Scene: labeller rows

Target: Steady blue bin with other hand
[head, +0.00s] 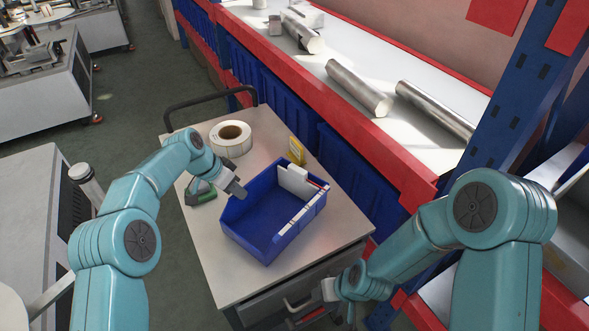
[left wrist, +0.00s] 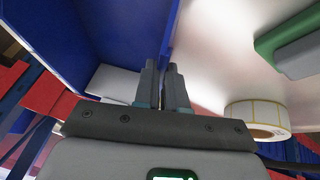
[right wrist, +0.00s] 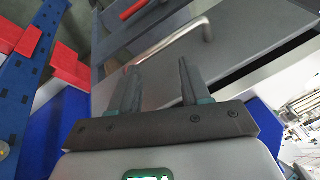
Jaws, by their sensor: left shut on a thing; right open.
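The blue bin (head: 262,228) stands on the grey top of a cart (head: 210,245). A white card-like item (head: 297,182) is in its far right corner. My left gripper (head: 238,190) is at the bin's left rim. In the left wrist view its fingers (left wrist: 162,85) are closed on the edge of the blue bin wall (left wrist: 115,35). My right gripper (head: 328,290) is low at the cart's front. In the right wrist view its fingers (right wrist: 158,85) are apart and empty, near a metal drawer handle (right wrist: 180,40).
A label roll (head: 230,138), a yellow box (head: 297,150) and a green-grey device (head: 200,193) share the cart top. A red-edged shelf (head: 340,110) with metal cylinders (head: 358,88) runs along the right. An open drawer (head: 305,312) shows below the cart top.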

